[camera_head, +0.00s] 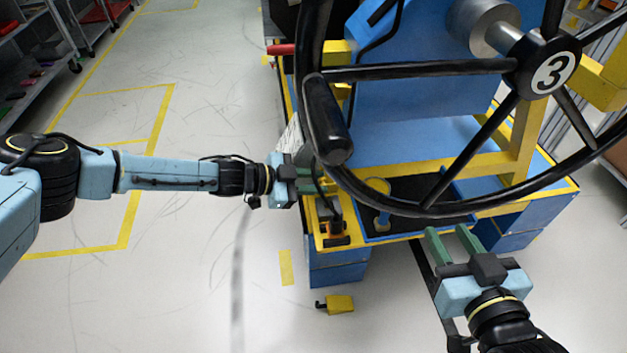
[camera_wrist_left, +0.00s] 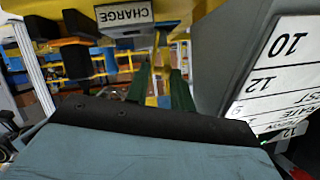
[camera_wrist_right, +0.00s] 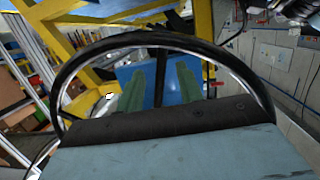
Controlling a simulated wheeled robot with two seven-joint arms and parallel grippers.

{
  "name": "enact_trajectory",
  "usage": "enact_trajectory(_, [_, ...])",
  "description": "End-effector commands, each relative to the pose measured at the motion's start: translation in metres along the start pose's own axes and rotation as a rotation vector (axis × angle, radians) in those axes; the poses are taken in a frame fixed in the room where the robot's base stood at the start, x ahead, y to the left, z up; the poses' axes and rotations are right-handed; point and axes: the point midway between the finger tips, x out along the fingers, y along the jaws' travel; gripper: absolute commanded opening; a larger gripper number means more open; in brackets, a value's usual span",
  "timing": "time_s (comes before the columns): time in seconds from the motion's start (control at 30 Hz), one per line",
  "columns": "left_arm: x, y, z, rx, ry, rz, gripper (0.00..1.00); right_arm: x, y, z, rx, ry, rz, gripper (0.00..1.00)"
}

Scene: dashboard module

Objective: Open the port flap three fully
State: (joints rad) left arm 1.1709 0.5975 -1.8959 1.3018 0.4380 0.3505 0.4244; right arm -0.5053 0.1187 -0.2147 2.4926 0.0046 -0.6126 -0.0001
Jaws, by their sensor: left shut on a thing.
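My left gripper (camera_head: 308,182) is at the left side of the blue and yellow dashboard module (camera_head: 430,160), beside the black steering wheel's (camera_head: 333,120) lower left grip. In the left wrist view its green fingers (camera_wrist_left: 160,78) are shut with a gap between them. The part between them is too small and dark to make out. I cannot pick out port flap three with certainty. My right gripper (camera_head: 455,236) is in front of the module below the wheel rim, with its fingers (camera_wrist_right: 160,85) apart and empty.
The wheel, with a 3 on its hub (camera_head: 553,73), hangs over the module's right half. A grey box with a number label (camera_wrist_left: 280,70) stands close right of the left fingers. A yellow block (camera_head: 340,304) lies on the floor.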

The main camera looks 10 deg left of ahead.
Motion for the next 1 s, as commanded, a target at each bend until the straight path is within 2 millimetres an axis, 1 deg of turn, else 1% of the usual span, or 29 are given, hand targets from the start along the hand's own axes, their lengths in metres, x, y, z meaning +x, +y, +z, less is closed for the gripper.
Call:
enact_trajectory(0.03, [0.000, -0.002, -0.001, -0.004, -0.001, 0.001, 0.01, -0.001, 0.001, 0.002, 0.000, -0.016, 0.001, 0.36])
enact_trajectory(0.3, [0.001, -0.007, 0.000, -0.082, 0.000, 0.034, 0.01, -0.011, 0.009, 0.040, -0.001, -0.252, 0.023, 0.36])
enact_trajectory(0.4, [0.001, -0.008, 0.001, -0.101, -0.001, 0.040, 0.01, -0.015, 0.011, 0.049, -0.001, -0.303, 0.027, 0.36])
enact_trajectory(0.5, [0.001, -0.009, 0.001, -0.109, -0.001, 0.043, 0.01, -0.016, 0.011, 0.052, -0.001, -0.320, 0.028, 0.36])
enact_trajectory(0.73, [0.001, -0.009, 0.002, -0.108, -0.001, 0.042, 0.01, -0.016, 0.011, 0.052, -0.001, -0.320, 0.028, 0.36])
enact_trajectory(0.77, [0.001, -0.009, 0.002, -0.108, -0.001, 0.042, 0.25, -0.016, 0.011, 0.052, -0.001, -0.319, 0.028, 0.36])
enact_trajectory(0.8, [0.000, -0.009, 0.002, -0.108, -0.001, 0.042, 0.30, -0.016, 0.011, 0.052, -0.001, -0.319, 0.028, 0.36])
enact_trajectory(0.9, [0.001, -0.009, 0.002, -0.109, -0.001, 0.042, 0.42, -0.016, 0.011, 0.052, -0.001, -0.319, 0.028, 0.36])
enact_trajectory(1.0, [0.000, -0.009, 0.002, -0.109, -0.002, 0.042, 0.42, -0.015, 0.011, 0.052, -0.001, -0.318, 0.028, 0.36])
